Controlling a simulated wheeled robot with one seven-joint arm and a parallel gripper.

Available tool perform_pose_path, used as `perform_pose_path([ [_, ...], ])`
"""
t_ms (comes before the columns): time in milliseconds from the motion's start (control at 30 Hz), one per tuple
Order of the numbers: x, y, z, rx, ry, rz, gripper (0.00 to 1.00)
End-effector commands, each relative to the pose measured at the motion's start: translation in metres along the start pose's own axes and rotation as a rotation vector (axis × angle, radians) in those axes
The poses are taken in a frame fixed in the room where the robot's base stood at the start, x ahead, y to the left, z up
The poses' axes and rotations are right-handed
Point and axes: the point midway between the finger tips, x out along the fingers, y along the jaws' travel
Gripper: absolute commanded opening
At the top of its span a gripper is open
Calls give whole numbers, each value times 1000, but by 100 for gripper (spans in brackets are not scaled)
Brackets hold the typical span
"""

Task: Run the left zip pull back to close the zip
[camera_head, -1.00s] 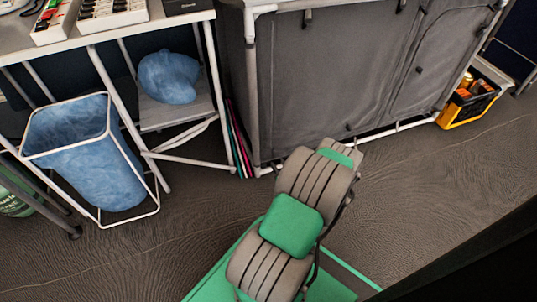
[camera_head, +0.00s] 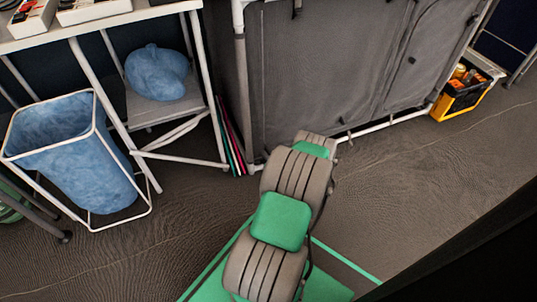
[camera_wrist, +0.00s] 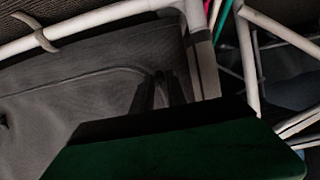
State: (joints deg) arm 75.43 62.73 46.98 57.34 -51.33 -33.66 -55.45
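The grey fabric cupboard front (camera_head: 330,70) stands beyond my arm, with a curved seam around its right door. A small dark tab, perhaps a zip pull (camera_head: 411,60), hangs on that right part. In the head view my gripper is hidden behind my arm, near the cupboard's lower left corner. In the wrist view, the fabric panel (camera_wrist: 75,80) shows a curved seam running to dark, narrow shapes that look like my gripper's fingers (camera_wrist: 161,92). They are close to the fabric near the corner post. Shadow hides their gap and whether the left zip pull lies between them.
A white cupboard rail (camera_head: 385,124) runs along the bottom. To the left are a blue-lined bin (camera_head: 85,165) and a shelf with a blue bundle (camera_head: 157,72). A yellow-black crate (camera_head: 462,97) stands at the right. Floor at the right is open.

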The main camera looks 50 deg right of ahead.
Motion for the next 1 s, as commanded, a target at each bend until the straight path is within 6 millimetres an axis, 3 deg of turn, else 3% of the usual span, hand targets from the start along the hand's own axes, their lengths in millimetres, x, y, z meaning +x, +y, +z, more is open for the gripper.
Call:
perform_pose_path([
  [200,0,0,0,0,0,-1,0],
  [1000,0,0,0,0,0,-1,0],
])
